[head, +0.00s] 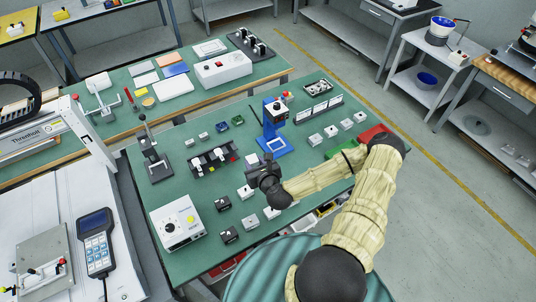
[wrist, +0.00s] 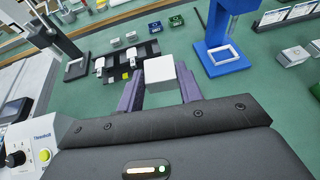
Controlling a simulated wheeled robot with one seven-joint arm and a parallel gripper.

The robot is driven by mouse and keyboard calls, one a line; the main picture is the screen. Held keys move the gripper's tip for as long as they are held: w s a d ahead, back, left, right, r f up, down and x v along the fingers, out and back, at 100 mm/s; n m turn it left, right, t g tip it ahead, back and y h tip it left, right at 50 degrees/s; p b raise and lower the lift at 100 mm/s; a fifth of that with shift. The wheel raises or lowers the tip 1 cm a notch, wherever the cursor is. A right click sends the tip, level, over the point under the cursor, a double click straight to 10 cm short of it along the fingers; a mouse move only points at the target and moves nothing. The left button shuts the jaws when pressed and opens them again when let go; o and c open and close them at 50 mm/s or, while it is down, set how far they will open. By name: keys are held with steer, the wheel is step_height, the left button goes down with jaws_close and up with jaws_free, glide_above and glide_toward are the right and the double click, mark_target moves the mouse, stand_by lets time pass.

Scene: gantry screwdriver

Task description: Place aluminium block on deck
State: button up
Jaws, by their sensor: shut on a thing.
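The aluminium block (wrist: 160,70) is a light grey block held between the two dark fingers of my gripper (wrist: 160,90) in the wrist view. My gripper (head: 262,176) is over the middle of the green table in the head view. The block is hard to make out there. The gantry machine (head: 40,140) stands at the left, with a pale flat deck (head: 105,215) in front of its beam. A grey fixture plate (head: 42,258) with red-tipped clamps and a dark pendant (head: 96,240) lie on it.
A white control box (head: 178,222) stands between my gripper and the deck. A black fixture (head: 212,160), a lever press (head: 152,155) and a blue stand (head: 273,125) are behind. Several small grey and dark blocks (head: 249,222) lie near my gripper.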

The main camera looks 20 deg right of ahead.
steer(key=shift+n+y, duration=0.4)
steer(key=shift+n, duration=0.1)
steer(key=w+f+b, duration=0.1)
steer(key=b, duration=0.2)
steer(key=w+f+b, duration=0.2)
steer(key=b, duration=0.1)
steer(key=w+f+b, duration=0.2)
steer(key=b, duration=0.1)
steer(key=shift+w+d, duration=0.1)
steer(key=shift+d, duration=0.25)
steer(key=b, duration=1.2)
glide_above(244, 165)
steer(key=s, duration=0.2)
steer(key=shift+s+a+f+y, duration=0.1)
steer(key=shift+s+a+y, duration=0.1)
steer(key=shift+y, duration=0.2)
steer(key=shift+f, duration=0.1)
step_height(244, 165, down, 6)
steer(key=shift+b, duration=0.35)
steer(key=shift+f, duration=0.1)
steer(key=shift+f, duration=1.8)
